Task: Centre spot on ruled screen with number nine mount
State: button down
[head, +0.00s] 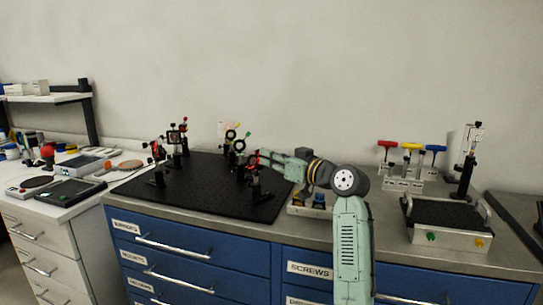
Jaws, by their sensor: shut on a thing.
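My arm reaches left over the black optical breadboard (215,205), and my gripper (258,158) is shut at a small red-trimmed mount (250,162) on a dark post near the board's right side. The part held is too small to make out, and the jaws partly cover it. Several other post-mounted optics stand on the board, including a group at the back left (173,138) and one with a green knob (237,146). A pale card (229,129) shows behind that group; I cannot tell whether it is the ruled screen. No mount numbers or light spot can be read.
Right of my arm stand a rack of red, yellow and blue-handled drivers (404,170), a small platform box (447,222) and a tall post (467,165). A white bench with instruments (62,190) adjoins at left. The board's front is mostly clear.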

jog(key=shift+m+p, duration=1.9)
jog(key=shift+m, duration=2.5)
jog(key=shift+f, duration=0.1)
jog(key=c, duration=1.6)
grip_release()
jog(key=shift+o, duration=0.2)
jog(key=v, duration=1.2)
